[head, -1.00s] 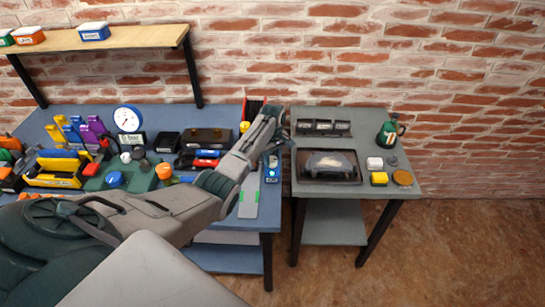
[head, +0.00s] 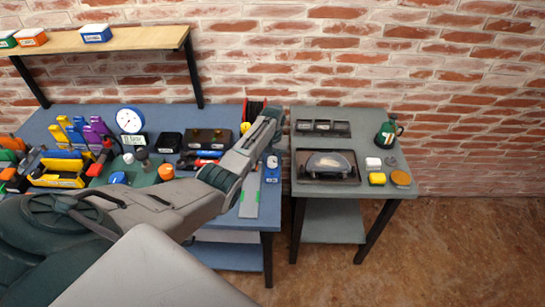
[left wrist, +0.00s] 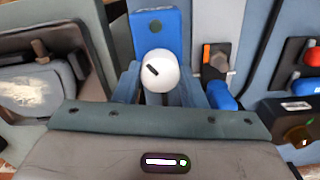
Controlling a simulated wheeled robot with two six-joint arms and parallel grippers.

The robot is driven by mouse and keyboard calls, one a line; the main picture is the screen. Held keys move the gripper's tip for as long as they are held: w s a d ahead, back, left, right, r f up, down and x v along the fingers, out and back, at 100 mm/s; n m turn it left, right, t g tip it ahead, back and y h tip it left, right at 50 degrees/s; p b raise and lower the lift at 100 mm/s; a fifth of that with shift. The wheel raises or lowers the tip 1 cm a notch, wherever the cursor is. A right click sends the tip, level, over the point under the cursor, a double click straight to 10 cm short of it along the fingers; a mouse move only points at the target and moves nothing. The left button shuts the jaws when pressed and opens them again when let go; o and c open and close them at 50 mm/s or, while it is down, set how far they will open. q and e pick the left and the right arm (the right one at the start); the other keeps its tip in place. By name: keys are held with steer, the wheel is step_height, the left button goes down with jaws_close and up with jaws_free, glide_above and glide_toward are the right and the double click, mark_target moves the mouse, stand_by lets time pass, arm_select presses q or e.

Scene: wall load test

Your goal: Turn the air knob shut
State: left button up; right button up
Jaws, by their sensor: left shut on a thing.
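The air knob is a white round cap (left wrist: 160,66) with a short black slanted mark, on a blue box (left wrist: 157,24) in the left wrist view. In the head view the blue box (head: 272,176) is at the right end of the blue bench, with the white knob (head: 272,161) on it. My left gripper (left wrist: 159,90) has its blue-grey fingers on either side of the knob and is shut on it. In the head view my arm hides much of the gripper. My right gripper is not in view.
A grey side table (head: 375,206) stands right of the bench, with a dark tray (head: 326,180), a green bottle (head: 388,133) and small blocks. A white dial gauge (head: 130,119) and several tools crowd the bench's left. A wooden shelf (head: 120,38) is above.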

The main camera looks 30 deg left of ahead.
mark_target(273, 159)
arm_select(q)
steer(key=m, duration=0.2)
steer(key=shift+r+m, duration=0.1)
steer(key=shift+m, duration=0.3)
steer(key=shift+w+m, duration=0.1)
steer(key=shift+m, duration=1.9)
steer(key=o, duration=1)
step_height(273, 159, up, 11)
steer(key=b, duration=0.2)
steer(key=shift+f, duration=0.2)
